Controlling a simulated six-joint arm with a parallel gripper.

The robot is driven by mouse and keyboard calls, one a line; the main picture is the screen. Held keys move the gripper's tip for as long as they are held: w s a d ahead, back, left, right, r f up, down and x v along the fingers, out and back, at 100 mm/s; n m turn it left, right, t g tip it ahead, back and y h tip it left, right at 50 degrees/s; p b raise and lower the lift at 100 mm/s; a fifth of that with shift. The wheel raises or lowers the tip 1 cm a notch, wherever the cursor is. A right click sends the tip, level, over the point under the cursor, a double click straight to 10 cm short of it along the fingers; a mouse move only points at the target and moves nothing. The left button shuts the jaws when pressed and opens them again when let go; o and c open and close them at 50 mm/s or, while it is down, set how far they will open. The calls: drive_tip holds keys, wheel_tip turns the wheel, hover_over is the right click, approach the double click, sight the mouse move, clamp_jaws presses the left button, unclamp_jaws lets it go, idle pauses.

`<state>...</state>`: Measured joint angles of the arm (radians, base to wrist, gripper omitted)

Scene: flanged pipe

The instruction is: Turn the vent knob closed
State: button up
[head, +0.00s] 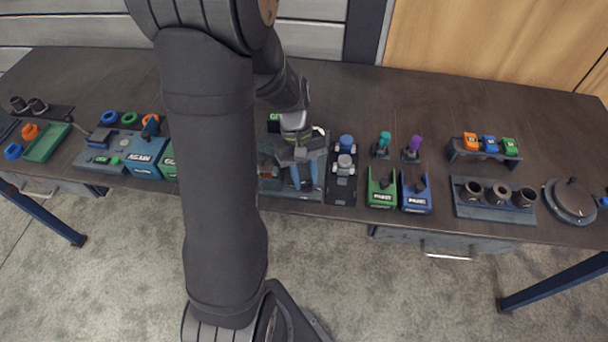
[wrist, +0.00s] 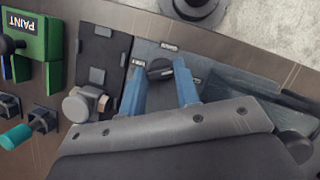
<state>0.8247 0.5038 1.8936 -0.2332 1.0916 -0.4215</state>
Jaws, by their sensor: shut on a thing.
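The vent knob (wrist: 159,70) is a small dark knob on a grey panel (wrist: 152,48), with small white labels around it. My gripper (wrist: 160,72) has its two blue fingers on either side of the knob, shut on it. The knob's pointer direction and the label text are too small to read surely. In the head view my gripper (head: 305,178) points down over the panel near the table's front edge, and the knob itself is hidden there.
A dark plate with a pipe fitting (head: 344,165) stands just right of my gripper. The table behind these fixtures is mostly clear.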

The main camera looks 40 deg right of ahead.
drive_tip(key=m+y, duration=0.1)
drive_tip(key=m, duration=0.2)
drive_tip(key=m+t+y, duration=0.1)
drive_tip(key=m, duration=0.1)
drive_tip(key=shift+s+d+m, duration=0.1)
drive_tip(key=shift+d+m, duration=0.05)
drive_tip(key=shift+m, duration=0.25)
idle(0.4)
drive_tip(key=o, duration=0.7)
drive_tip(key=v, duration=1.7)
drive_tip(key=shift+r, duration=0.25)
drive_tip(key=shift+s+d, duration=0.1)
drive_tip(key=shift+s, duration=0.05)
